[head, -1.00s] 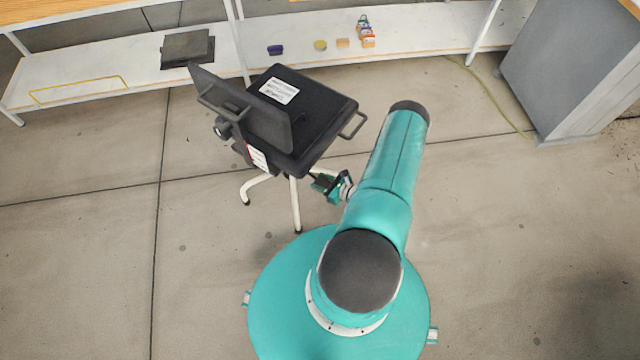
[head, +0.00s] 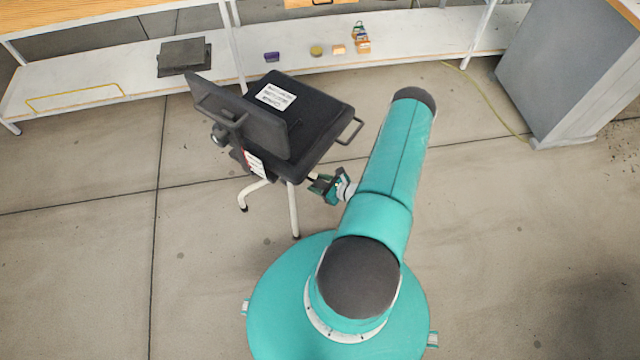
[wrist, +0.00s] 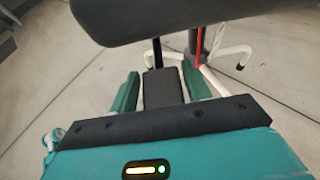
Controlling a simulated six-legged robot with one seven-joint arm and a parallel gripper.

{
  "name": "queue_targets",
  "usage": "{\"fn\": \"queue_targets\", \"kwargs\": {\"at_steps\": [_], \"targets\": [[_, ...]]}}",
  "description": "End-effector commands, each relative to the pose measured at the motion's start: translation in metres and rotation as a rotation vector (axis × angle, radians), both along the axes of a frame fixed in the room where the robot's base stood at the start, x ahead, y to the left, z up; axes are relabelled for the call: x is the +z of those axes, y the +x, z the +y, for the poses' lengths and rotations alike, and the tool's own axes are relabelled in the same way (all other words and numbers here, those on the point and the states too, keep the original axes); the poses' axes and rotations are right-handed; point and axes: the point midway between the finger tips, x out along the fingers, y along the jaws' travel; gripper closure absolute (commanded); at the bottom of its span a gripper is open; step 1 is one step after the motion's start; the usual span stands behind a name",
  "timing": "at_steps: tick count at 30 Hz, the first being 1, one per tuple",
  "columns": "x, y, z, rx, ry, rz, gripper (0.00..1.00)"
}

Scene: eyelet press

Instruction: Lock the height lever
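A dark office chair (head: 315,120) stands in front of the low shelf, its backrest (head: 245,118) toward the left. In the wrist view, the seat edge (wrist: 180,15) crosses the top. The height lever appears as a thin black rod below the seat, ending in a flat black paddle (wrist: 162,86). My gripper (head: 318,183) is beside and below the seat's near right edge. In the wrist view its green fingers (wrist: 162,90) stand on both sides of the paddle. Narrow pale strips show between paddle and fingers, so it looks open around the paddle. The lever's root is hidden under the seat.
White chair legs (head: 293,210) stand below the seat, close to my gripper. A white shelf (head: 120,88) with small items runs along the back. A grey cabinet (head: 560,80) is at the right. The floor right of my arm is clear.

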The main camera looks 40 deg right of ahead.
Motion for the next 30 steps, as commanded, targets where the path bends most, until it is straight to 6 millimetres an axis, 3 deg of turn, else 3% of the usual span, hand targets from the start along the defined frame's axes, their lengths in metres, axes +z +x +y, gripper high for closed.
{"fn": "queue_targets", "kwargs": {"at_steps": [2,14,30], "targets": [[0.0,0.0,0.0,0.0,0.0,0.001,0.37],[0.002,-0.008,-0.002,-0.002,-0.002,0.005,0.37],[0.05,-0.102,-0.021,-0.002,-0.002,0.004,0.37]]}}
